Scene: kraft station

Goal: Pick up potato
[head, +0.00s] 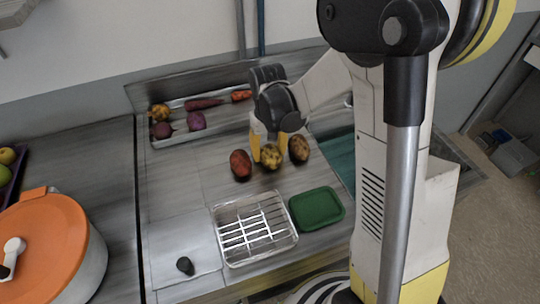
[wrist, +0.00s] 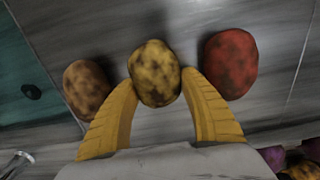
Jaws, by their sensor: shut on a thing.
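Three potato-like items lie in a row on the grey counter. The yellow mottled potato (head: 270,156) is in the middle, with a reddish one (head: 240,163) to its left and a brown one (head: 299,148) to its right in the head view. My gripper (head: 268,147) reaches down from above and behind. In the wrist view its yellow fingers (wrist: 161,92) are shut on the yellow potato (wrist: 154,66), one on each side. The brown potato (wrist: 87,84) is beside the left finger and the red one (wrist: 230,62) beside the right finger. I cannot tell whether the yellow potato is off the counter.
A metal tray (head: 160,143) with several vegetables is at the back. A wire rack (head: 250,230) and a green tray (head: 318,207) are in front. A white board (head: 165,240) with a small dark item (head: 185,265) and an orange-lidded pot (head: 45,245) are at left.

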